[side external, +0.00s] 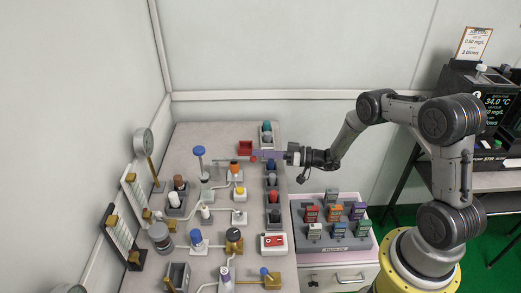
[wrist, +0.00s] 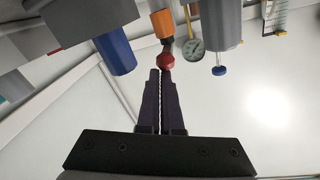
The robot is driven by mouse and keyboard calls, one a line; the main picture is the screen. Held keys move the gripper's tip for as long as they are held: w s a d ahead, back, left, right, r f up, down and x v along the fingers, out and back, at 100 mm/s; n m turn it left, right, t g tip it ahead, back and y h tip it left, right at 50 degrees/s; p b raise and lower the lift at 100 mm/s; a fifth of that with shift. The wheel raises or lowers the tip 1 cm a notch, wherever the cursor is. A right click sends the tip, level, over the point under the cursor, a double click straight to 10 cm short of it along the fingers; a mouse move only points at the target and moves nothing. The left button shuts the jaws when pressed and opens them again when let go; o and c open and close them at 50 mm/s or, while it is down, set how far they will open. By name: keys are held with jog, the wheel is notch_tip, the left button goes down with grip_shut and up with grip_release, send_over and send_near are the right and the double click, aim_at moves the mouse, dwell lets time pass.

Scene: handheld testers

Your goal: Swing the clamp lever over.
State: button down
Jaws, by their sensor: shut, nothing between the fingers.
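A thin grey rod (side external: 228,161), which looks like the clamp lever, lies roughly level at the back of the bench, with a small red knob at its right end. The red knob (wrist: 166,57) shows in the wrist view just beyond my fingertips. My gripper (side external: 256,155) reaches in from the right with its dark purple fingers shut and empty; they also fill the middle of the wrist view (wrist: 160,73). The tips are at or very near the knob; I cannot tell whether they touch. The lever's pivot is not clear.
A red block (side external: 245,147) sits just behind the fingertips. A blue-topped post (side external: 199,151) stands to the left. A row of dark holders (side external: 273,197) runs below my gripper. A tray of handheld testers (side external: 335,245) lies to the right. Pipework and valves crowd the bench front.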

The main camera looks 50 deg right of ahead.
jog(key=shift+s+a+f, duration=0.1)
jog(key=shift+s+f, duration=0.1)
jog(key=shift+f, duration=0.3)
jog(key=shift+r, duration=0.1)
